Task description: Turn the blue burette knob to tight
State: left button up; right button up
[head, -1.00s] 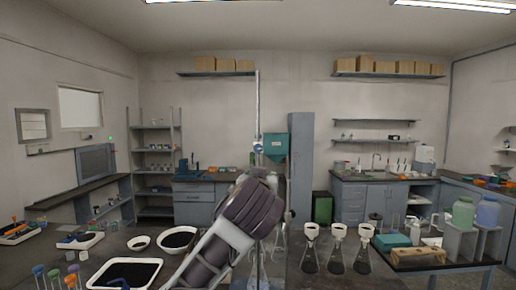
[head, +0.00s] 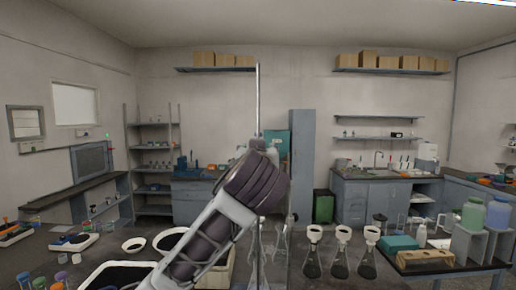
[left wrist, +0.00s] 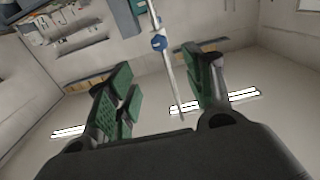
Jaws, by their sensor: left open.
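The blue burette knob (left wrist: 158,42) sits on a thin upright burette tube (left wrist: 168,65) in the left wrist view. My left gripper (left wrist: 164,76) is open, its green-padded fingers to either side of the tube in that picture. The knob appears beyond the fingertips, with nothing between the pads; I cannot tell the exact distance. In the head view my left arm and wrist hide the knob and the gripper's fingers. A thin upright rod or tube (head: 258,100) rises above the wrist. My right gripper is in neither view.
Several flasks with white tops (head: 342,255) stand on the bench right of my arm. A white tray with dark contents (head: 92,272) and white bowls (head: 134,245) lie to the left. A side table with a teal box (head: 398,243) and jars is at the right.

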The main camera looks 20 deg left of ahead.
pick_arm(q)
jog(key=p+x, duration=0.4)
jog(key=x, duration=1)
jog(key=shift+f, duration=0.1)
jog(key=shift+c, duration=0.2)
jog(key=c, duration=1)
